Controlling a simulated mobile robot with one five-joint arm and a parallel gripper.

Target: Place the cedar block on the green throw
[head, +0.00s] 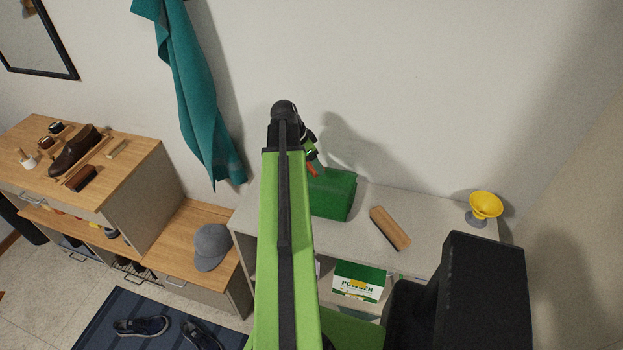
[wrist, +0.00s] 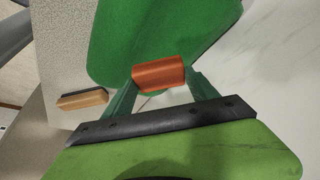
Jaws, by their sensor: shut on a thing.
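The cedar block (wrist: 158,75) is a small reddish-orange piece held between the two fingers of my gripper (wrist: 160,80) in the wrist view. In the head view a bit of the block (head: 313,171) shows beside my arm. The green throw (head: 335,196) is a dark green folded bundle on the pale grey shelf top, partly hidden behind my arm. In the wrist view the throw (wrist: 165,30) lies behind and around the block. My gripper is over the throw's rear left part; I cannot tell whether the block touches it.
A wooden brush (head: 390,228) lies on the shelf top (head: 440,235) right of the throw. A yellow cup on a grey base (head: 486,206) stands at the far right end. The wall (head: 400,90) is close behind. A teal towel (head: 197,100) hangs at left.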

